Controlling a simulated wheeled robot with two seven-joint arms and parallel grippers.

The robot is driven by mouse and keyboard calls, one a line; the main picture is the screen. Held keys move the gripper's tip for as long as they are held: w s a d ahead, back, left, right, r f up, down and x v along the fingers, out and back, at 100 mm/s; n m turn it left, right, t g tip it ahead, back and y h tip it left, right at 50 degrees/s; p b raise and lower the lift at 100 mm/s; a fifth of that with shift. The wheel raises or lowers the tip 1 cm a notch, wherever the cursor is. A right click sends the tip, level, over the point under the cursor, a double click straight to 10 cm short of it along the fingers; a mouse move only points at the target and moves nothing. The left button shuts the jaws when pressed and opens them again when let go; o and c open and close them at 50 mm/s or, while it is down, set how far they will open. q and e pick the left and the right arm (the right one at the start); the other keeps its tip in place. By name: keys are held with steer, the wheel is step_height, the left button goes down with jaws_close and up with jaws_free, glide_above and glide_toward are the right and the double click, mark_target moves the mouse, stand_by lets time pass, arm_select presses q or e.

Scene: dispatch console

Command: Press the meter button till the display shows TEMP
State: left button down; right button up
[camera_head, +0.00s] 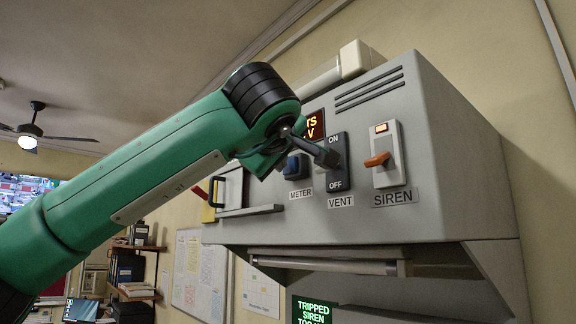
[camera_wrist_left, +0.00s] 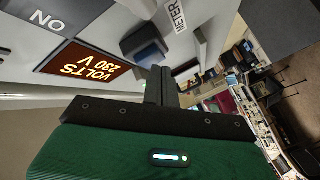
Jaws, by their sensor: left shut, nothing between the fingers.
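The meter button (camera_head: 297,166) is a blue block above the METER label (camera_head: 300,193) on the grey console. It also shows in the left wrist view (camera_wrist_left: 150,52), just beyond my fingertips. The amber display (camera_head: 314,124) is partly covered by my arm in the head view; in the left wrist view the display (camera_wrist_left: 88,69) reads VOLTS 230 V. My left gripper (camera_head: 282,154) is shut and empty, close to the button. In the left wrist view its fingers (camera_wrist_left: 159,76) point at the button's near edge. Contact cannot be told. My right gripper is not in view.
The VENT switch plate (camera_head: 338,175) stands just right of the button, and the SIREN switch with its orange lever (camera_head: 377,160) is farther right. A horizontal bar (camera_head: 325,262) runs below the panel.

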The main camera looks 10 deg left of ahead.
arm_select(q)
steer(key=shift+w+d, duration=0.25)
stand_by(0.3)
steer(key=shift+s+a, duration=0.1)
stand_by(0.3)
steer(key=shift+s+a, duration=0.4)
steer(key=shift+s, duration=0.1)
steer(key=shift+b, duration=0.3)
steer(key=s+a+b, duration=0.1)
steer(key=s, duration=0.1)
steer(key=s+a, duration=0.2)
steer(key=shift+b, duration=0.35)
stand_by(0.4)
